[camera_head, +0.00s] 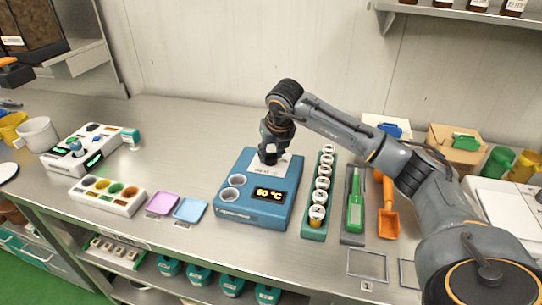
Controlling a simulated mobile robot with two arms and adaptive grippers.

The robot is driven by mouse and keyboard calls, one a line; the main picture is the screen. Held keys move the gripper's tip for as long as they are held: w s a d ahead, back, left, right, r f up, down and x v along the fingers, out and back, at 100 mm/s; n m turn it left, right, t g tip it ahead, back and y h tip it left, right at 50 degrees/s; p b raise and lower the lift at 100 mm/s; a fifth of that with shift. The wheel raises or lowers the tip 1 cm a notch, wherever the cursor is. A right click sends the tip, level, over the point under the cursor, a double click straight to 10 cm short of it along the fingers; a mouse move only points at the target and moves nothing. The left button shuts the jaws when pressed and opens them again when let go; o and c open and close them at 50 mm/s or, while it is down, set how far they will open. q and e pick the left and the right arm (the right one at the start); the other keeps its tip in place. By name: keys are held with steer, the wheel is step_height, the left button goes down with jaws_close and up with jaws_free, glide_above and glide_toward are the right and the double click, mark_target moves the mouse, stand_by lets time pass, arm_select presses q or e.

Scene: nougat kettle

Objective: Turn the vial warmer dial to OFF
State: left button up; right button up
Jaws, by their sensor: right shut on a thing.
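The vial warmer (240,213) is a blue box in the middle of the steel counter. It has two round wells on its left side and a lit display (269,194) that reads 60 °C. A pale label plate (280,168) lies on its top at the back. My right gripper (270,158) points down over this plate and is shut at the dial's place. The dial itself is hidden by the fingers, so its setting cannot be read. My left gripper is not in view.
A green rack (306,229) of vials stands close to the warmer's right, with a green-handled tool (355,213) and an orange scoop (389,222) beyond. Pink (162,204) and blue (190,209) trays lie to the left. The counter behind the warmer is clear.

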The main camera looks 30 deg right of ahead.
steer(key=n+y+b, duration=0.1)
steer(key=n+y, duration=0.1)
steer(key=n, duration=0.3)
steer(key=shift+d, duration=0.2)
steer(key=n+y, duration=0.1)
steer(key=n, duration=0.2)
steer(key=n+g+y, duration=0.1)
steer(key=n, duration=0.2)
steer(key=shift+w+d+r+n+y, duration=0.1)
steer(key=shift+w+r+n+y, duration=0.05)
steer(key=shift+n+y, duration=0.2)
steer(key=n+g, duration=0.1)
steer(key=n, duration=0.2)
steer(key=n+g+y, duration=0.1)
steer(key=n, duration=0.2)
steer(key=shift+w+d+n+p, duration=0.1)
steer(key=shift+w+n+p, duration=0.15)
steer(key=shift+p, duration=0.1)
steer(key=n+g, duration=0.1)
steer(key=n, duration=0.2)
steer(key=n+g, duration=0.1)
steer(key=n, duration=0.1)
steer(key=shift+n+g, duration=0.3)
steer(key=shift+n, duration=0.1)
steer(key=o, duration=1.2)
steer(key=shift+v, duration=3.6)
